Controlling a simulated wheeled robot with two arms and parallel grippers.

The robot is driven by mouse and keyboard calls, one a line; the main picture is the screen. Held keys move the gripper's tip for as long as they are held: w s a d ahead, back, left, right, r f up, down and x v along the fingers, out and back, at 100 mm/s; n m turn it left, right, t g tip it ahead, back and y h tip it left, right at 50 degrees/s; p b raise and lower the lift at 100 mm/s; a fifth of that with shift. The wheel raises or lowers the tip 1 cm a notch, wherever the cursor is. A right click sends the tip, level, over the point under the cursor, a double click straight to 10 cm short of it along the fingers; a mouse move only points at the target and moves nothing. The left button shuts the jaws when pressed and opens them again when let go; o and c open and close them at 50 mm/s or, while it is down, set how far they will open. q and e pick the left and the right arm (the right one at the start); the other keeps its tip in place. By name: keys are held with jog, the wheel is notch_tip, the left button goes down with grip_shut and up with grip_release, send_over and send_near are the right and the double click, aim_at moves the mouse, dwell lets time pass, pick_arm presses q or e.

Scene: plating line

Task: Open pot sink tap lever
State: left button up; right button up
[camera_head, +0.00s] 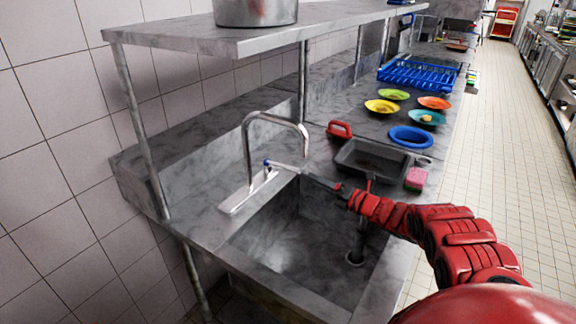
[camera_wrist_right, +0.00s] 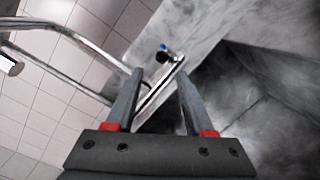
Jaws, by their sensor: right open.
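The tap (camera_head: 248,150) is a tall chrome gooseneck on a pale base plate at the left edge of the pot sink (camera_head: 300,245). Its lever (camera_head: 285,166) is a thin light bar beside the spout, with a blue mark at its pivot, pointing right over the sink. My right gripper (camera_head: 305,177) reaches in from the right, close to the lever's free end. In the right wrist view, the open fingers (camera_wrist_right: 160,76) show the lever (camera_wrist_right: 162,86) between them in the picture; contact is unclear. My left gripper is out of view.
A black tray (camera_head: 372,160), a red-handled item (camera_head: 339,130), a pink sponge (camera_head: 416,178) and coloured plates (camera_head: 382,106) lie on the counter behind the sink. A blue rack (camera_head: 418,75) stands farther back. A shelf (camera_head: 250,38) with a steel pot (camera_head: 255,12) overhangs the tap.

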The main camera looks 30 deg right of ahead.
aim_at(288, 167)
jog(key=b+x, duration=0.1)
jog(key=x, duration=1)
jog(key=shift+w+d+f, duration=0.1)
jog(key=shift+w+f, duration=0.1)
jog(key=shift+w, duration=0.05)
jog(key=shift+w+r+b, duration=0.1)
jog(key=shift+w+b, duration=0.25)
jog(key=shift+w, duration=0.35)
grip_shut()
dwell(0.4)
